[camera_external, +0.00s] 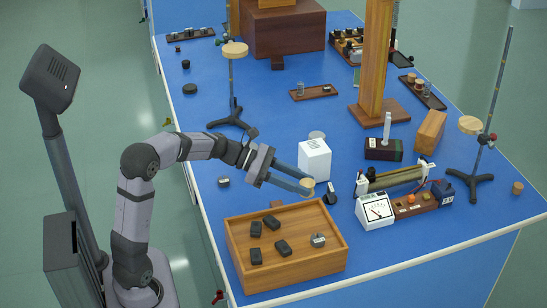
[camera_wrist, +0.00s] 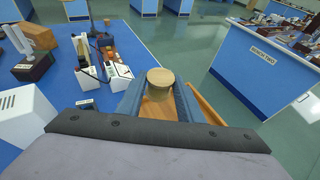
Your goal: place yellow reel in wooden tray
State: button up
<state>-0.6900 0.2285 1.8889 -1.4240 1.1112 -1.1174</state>
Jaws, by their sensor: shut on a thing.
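The yellow reel (camera_external: 307,185) is a small pale-yellow cylinder held between the fingertips of my gripper (camera_external: 303,187). In the wrist view the reel (camera_wrist: 160,80) sits upright between the two blue-grey fingers of the gripper (camera_wrist: 158,90). My gripper is shut on it. The wooden tray (camera_external: 291,278) stands at the near edge of the blue bench. The reel is held above the tray's far rim area in the external view. The tray (camera_wrist: 203,101) shows partly in the wrist view, behind and beside the fingers, with much of it hidden by my gripper.
The tray holds several black blocks (camera_external: 255,257) and a grey metal piece (camera_external: 318,240). A white box (camera_external: 315,160) stands just behind the gripper. A white meter (camera_external: 375,211) stands right of the tray. A stand (camera_external: 475,180) is further right.

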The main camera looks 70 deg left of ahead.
aim_at(300, 220)
jog(key=shift+a+f+b, duration=0.1)
jog(key=shift+f+b, duration=0.3)
jog(key=shift+f, duration=4.6)
jog(key=shift+f, duration=0.1)
jog(key=shift+f, duration=0.15)
jog(key=o, duration=1)
jog(key=shift+o, duration=0.2)
jog(key=shift+r, duration=0.3)
jog(key=v, duration=1.2)
